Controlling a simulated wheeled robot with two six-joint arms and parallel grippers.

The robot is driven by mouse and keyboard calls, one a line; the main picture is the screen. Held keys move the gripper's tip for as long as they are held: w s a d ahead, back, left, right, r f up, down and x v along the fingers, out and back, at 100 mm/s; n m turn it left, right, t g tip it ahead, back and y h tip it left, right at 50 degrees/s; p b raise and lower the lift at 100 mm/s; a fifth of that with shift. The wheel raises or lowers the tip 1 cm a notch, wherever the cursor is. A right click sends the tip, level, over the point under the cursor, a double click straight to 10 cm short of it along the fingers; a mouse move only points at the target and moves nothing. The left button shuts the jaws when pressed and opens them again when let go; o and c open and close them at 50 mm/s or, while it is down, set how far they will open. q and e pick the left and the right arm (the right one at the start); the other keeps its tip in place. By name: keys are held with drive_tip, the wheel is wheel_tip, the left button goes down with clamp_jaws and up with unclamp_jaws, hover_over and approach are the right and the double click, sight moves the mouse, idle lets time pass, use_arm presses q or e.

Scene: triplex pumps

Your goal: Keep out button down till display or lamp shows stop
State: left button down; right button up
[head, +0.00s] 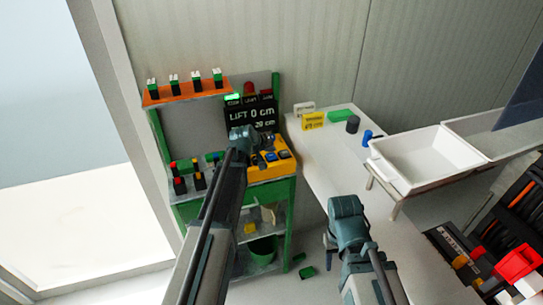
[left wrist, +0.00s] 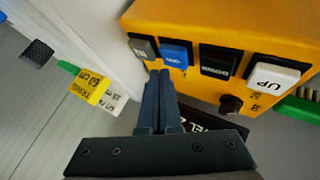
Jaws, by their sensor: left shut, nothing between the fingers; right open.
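A yellow control box (head: 278,167) stands on the green bench. In the left wrist view, the box (left wrist: 255,30) carries a grey button (left wrist: 143,47), a blue button (left wrist: 174,54), a black button (left wrist: 217,63) and a white button marked UP (left wrist: 273,78). The blue button's lettering is too small to read surely. My left gripper (left wrist: 159,76) is shut and empty, its tips close to the blue button; I cannot tell whether they touch. The black display (head: 252,115) reads LIFT 0 cm and 20 cm, with a green lit lamp (head: 233,98) above. My right gripper (head: 346,207) is open over the white table.
An orange shelf (head: 188,93) with several small blocks is at the upper left. The white table (head: 330,160) holds a yellow sign (head: 313,121), a green block and cylinders. A white tray (head: 425,158) stands to the right. A green bin (head: 262,250) sits below the bench.

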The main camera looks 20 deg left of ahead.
idle(0.6)
use_arm(q)
drive_tip(key=shift+f+b, duration=0.4)
drive_tip(key=shift+b, duration=0.05)
drive_tip(key=shift+f+b, duration=0.55)
idle(0.6)
drive_tip(key=shift+r, duration=0.1)
idle(5.4)
drive_tip(key=shift+r+p, duration=0.9)
drive_tip(key=shift+p, duration=0.1)
